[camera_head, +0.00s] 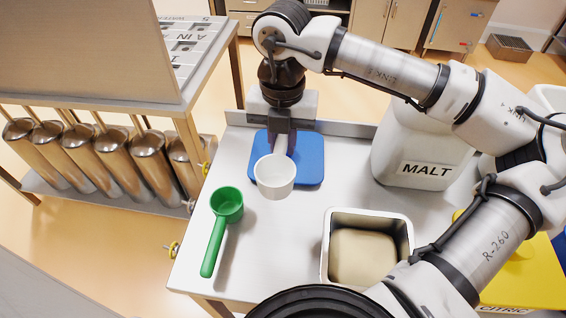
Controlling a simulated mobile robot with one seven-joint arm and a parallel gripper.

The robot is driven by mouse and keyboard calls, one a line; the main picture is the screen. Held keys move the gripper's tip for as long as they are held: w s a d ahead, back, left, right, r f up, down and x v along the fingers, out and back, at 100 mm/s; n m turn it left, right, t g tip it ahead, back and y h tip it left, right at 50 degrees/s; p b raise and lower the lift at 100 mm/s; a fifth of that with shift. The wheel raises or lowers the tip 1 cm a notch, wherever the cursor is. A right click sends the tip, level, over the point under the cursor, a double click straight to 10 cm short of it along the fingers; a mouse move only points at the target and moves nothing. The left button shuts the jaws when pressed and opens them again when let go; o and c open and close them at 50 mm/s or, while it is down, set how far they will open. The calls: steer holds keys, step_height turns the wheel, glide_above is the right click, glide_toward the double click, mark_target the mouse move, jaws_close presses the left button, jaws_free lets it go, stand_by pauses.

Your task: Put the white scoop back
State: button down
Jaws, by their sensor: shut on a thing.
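The white scoop (274,178) is above the blue mat (314,162), its cup toward the near side. My gripper (281,128) is shut on its handle, which points to the back of the table. Most of the handle is hidden by the gripper and the cup. I cannot tell whether the scoop touches the mat or hangs just above it.
A green scoop (227,207) lies on the table (270,240) at the left. A metal tin (327,243) of pale powder stands front right. A white MALT container (420,150) and a yellow CITRIC container (535,270) stand right. Metal canisters (105,160) fill a shelf at left.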

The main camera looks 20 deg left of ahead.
step_height(320, 180, down, 7)
steer(key=shift+f+p, duration=0.15)
steer(key=shift+p, duration=0.4)
steer(key=shift+f+b, duration=0.7)
steer(key=shift+b, duration=0.35)
steer(key=c, duration=1.3)
jaws_free()
steer(key=shift+r, duration=0.1)
steer(key=r+p, duration=0.1)
steer(key=p, duration=0.1)
steer(key=shift+r+p, duration=0.4)
step_height(320, 180, up, 11)
steer(key=b, duration=0.2)
steer(key=shift+w+r+b, duration=0.1)
steer(key=shift+r+b, duration=0.1)
steer(key=shift+b, duration=0.1)
